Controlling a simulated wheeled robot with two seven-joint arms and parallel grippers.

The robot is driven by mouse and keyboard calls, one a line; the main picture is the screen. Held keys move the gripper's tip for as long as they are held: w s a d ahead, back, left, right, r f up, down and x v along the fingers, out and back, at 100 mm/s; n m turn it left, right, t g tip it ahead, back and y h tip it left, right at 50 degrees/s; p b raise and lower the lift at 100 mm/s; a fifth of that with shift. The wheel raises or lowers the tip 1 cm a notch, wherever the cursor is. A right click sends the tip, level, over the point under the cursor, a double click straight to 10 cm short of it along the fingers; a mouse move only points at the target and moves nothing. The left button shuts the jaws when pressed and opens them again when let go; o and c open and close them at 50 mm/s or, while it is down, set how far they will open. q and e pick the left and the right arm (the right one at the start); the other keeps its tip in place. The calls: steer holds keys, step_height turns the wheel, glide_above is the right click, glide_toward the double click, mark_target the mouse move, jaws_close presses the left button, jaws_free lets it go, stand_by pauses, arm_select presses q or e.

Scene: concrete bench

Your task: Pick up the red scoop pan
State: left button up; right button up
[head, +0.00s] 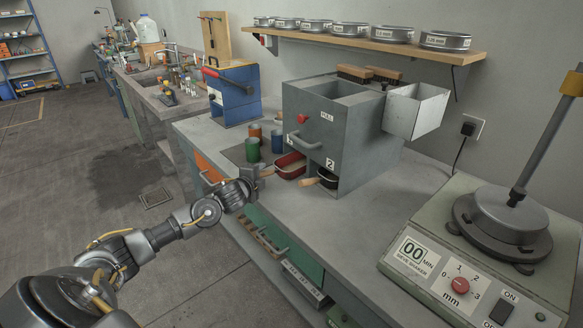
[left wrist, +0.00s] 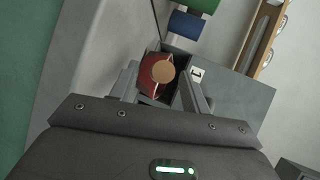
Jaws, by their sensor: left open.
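The red scoop pan (head: 291,166) sits in the opening at the lower left of the grey divider box (head: 328,117), with its wooden handle pointing out toward my arm. My left gripper (head: 257,181) is open at the handle's end, above the bench's front edge. In the left wrist view the red pan (left wrist: 150,80) and the round end of its handle (left wrist: 163,72) show between the two spread fingers. I cannot tell whether the fingers overlap the handle in depth. My right gripper is not in view.
A black pan (head: 327,179) with a wooden handle sits in the opening marked 2. Green, blue and orange cups (head: 253,149) stand left of the red pan. A sieve shaker (head: 475,265) stands at the right. The bench between is clear.

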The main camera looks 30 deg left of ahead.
mark_target(264, 173)
arm_select(q)
steer(key=shift+x, duration=1.5)
steer(key=shift+c, duration=0.4)
steer(key=shift+r, duration=0.1)
jaws_close()
